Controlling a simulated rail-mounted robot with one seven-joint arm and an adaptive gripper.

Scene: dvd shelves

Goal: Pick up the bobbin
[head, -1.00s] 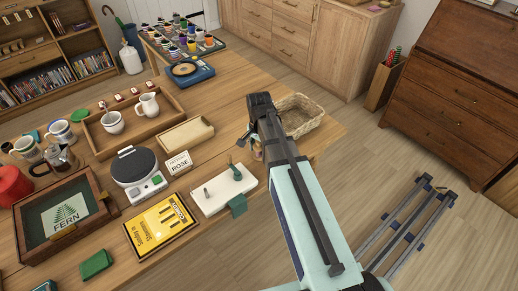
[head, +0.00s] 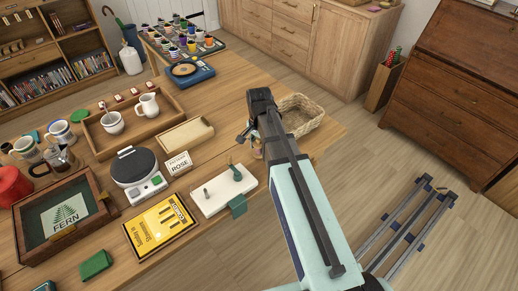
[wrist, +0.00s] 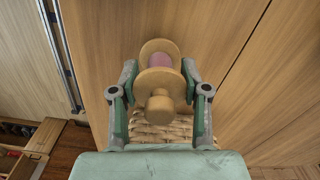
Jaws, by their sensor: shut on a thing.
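The bobbin (wrist: 161,54), a wooden spool with two round flanges, a knob end and pink thread, is in the wrist view. My gripper (wrist: 158,88) is shut on it, with one finger at each side. Most of the thread is hidden by the flanges. In the head view my arm covers most of the gripper, and I cannot make out the bobbin clearly there.
A wicker basket (head: 301,113) stands at the table's right end, beside my arm. A white board with pegs (head: 222,191), a ROSE card (head: 179,164) and a wooden tray (head: 186,134) lie left of the arm. The floor to the right is mostly open.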

